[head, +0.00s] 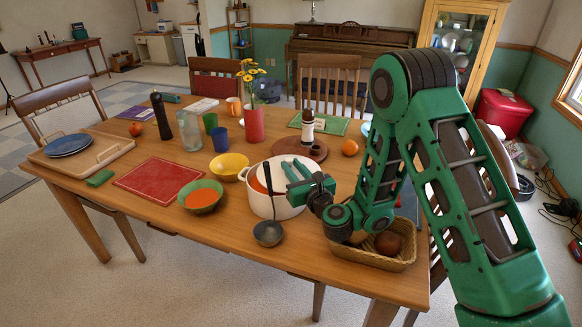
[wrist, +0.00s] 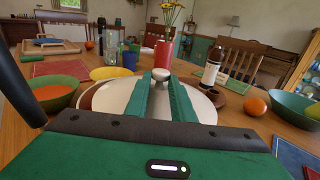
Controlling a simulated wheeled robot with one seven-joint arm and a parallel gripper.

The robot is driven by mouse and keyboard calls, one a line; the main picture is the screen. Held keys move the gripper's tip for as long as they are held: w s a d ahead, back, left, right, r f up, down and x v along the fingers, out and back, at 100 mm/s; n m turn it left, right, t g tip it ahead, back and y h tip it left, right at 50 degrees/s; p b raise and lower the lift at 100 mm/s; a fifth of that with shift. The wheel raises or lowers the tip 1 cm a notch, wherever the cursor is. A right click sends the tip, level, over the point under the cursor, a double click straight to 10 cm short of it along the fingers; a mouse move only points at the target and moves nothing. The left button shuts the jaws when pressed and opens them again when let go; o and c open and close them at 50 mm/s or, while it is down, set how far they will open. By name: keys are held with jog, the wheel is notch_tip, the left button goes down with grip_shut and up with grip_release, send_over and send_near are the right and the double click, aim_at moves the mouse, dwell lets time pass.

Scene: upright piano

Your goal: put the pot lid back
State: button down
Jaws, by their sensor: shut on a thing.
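The white pot (head: 272,203) stands near the table's front edge, with orange contents showing inside it in the head view. The white pot lid (wrist: 203,107) has a round pale knob (wrist: 160,74). My gripper (wrist: 160,84) is shut on the lid at its knob, with a green finger on each side. In the head view my gripper (head: 286,166) is over the pot. The lid is over the pot's opening, off to one side, with part of the opening uncovered at the left. I cannot tell whether the lid touches the rim.
A dark ladle (head: 268,233) is at the pot's front; its handle rises close beside my gripper. A green bowl of orange soup (head: 200,196) and a yellow bowl (head: 229,166) are left of the pot. A bottle (head: 307,128) on a round board and a red vase (head: 254,124) stand behind.

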jog(key=shift+f, duration=0.1)
jog(key=c, duration=1.5)
grip_release()
jog(key=shift+f, duration=0.1)
jog(key=shift+d+r, duration=0.1)
jog(key=shift+r, duration=0.15)
